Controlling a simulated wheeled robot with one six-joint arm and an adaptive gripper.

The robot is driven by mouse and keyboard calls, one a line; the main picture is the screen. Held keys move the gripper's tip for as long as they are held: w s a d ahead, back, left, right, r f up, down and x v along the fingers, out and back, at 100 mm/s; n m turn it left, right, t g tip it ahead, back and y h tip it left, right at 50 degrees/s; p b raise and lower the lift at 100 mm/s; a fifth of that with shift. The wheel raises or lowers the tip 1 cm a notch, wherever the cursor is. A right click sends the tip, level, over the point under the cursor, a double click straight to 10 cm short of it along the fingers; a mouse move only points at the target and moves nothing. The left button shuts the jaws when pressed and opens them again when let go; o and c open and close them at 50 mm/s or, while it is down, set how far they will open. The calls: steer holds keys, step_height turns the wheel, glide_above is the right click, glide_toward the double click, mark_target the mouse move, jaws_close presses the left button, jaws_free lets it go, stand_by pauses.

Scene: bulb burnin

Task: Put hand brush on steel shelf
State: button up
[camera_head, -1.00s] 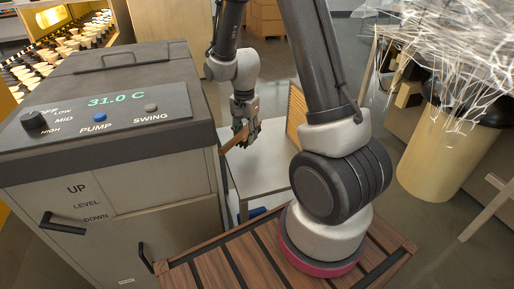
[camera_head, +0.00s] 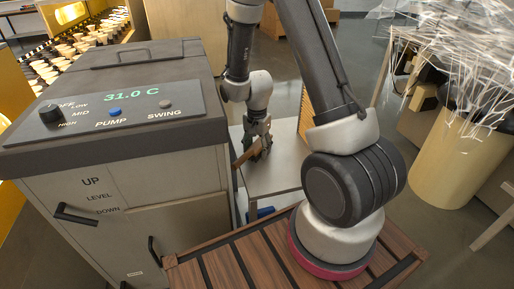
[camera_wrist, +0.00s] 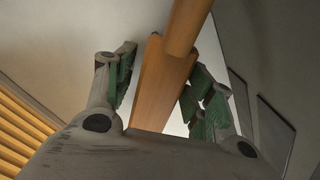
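The hand brush (camera_head: 246,155) is a brown wooden piece, low over the left part of the pale steel shelf (camera_head: 283,176). Whether it rests on the shelf or is just above it, I cannot tell. My gripper (camera_head: 259,146) points down at the brush. In the wrist view the brush (camera_wrist: 162,85) lies between the two green-padded fingers of my gripper (camera_wrist: 160,85). The fingers are spread, with a narrow gap showing between the left finger and the wood. The right finger is close beside the wood; contact is unclear. The brush's far end is out of the wrist view.
A grey machine with a control panel (camera_head: 135,106) stands close left of the shelf. A slatted wooden piece (camera_head: 306,112) stands at the shelf's back right. A yellow bin (camera_head: 456,155) topped with white strands is at right. The shelf's middle looks clear.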

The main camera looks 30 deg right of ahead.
step_height(320, 180, up, 13)
step_height(320, 180, up, 9)
steer(key=n+t, duration=0.1)
steer(key=n, duration=0.2)
glide_above(257, 145)
steer(key=s+d, duration=0.1)
steer(key=s, duration=0.4)
steer(key=s+r+n+t, duration=0.1)
steer(key=s+r+n, duration=0.3)
steer(key=s, duration=0.4)
steer(key=s+d+r+n+t, duration=0.1)
steer(key=s+r+n, duration=0.3)
steer(key=s, duration=0.5)
steer(key=shift+d+r+t, duration=0.3)
steer(key=shift+r+t, duration=0.3)
steer(key=shift+r, duration=0.65)
